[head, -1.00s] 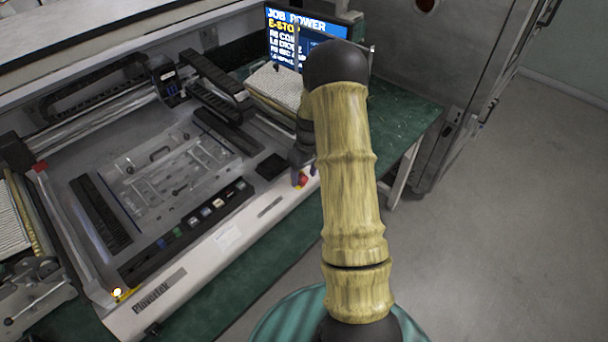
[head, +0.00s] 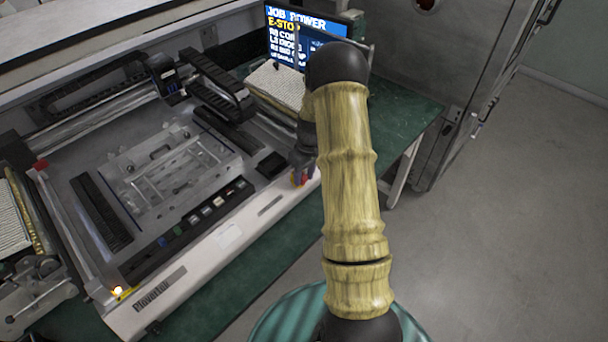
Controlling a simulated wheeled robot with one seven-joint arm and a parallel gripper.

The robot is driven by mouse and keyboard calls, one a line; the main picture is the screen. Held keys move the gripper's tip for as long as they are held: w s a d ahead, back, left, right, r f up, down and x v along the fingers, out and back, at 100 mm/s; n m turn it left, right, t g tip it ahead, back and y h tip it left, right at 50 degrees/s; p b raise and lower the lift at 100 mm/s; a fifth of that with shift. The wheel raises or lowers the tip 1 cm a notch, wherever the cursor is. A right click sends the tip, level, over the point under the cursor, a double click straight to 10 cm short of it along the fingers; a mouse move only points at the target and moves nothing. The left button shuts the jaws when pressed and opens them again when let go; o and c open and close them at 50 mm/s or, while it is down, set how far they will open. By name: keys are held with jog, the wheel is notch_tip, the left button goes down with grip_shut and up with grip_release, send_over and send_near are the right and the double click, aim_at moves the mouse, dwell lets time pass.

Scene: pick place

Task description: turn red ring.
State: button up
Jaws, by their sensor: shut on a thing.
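The red ring (head: 298,181) is a small red knob-like part with yellow around its base. It sits at the right end of the machine's white front panel in the head view. My gripper (head: 299,174) is over it, pointing down, with its dark fingers shut on its sides. The fingers hide much of the red ring. My arm comes down from the upper right of it and covers the area to its right.
The flatbed machine (head: 228,238) fills the left, with a row of small buttons (head: 205,212) along its front. A lit screen (head: 288,45) showing "E-STOP" stands behind my arm. A green table (head: 400,118) and a grey cabinet (head: 425,60) are at the right. Open floor lies at lower right.

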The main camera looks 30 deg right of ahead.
jog(key=m+y, duration=0.3)
jog(key=shift+d+f, duration=0.1)
jog(key=shift+d, duration=0.15)
jog(key=shift+d+m+y, duration=0.1)
jog(key=shift+m+y, duration=1.1)
jog(key=shift+y, duration=0.3)
jog(key=o, duration=1)
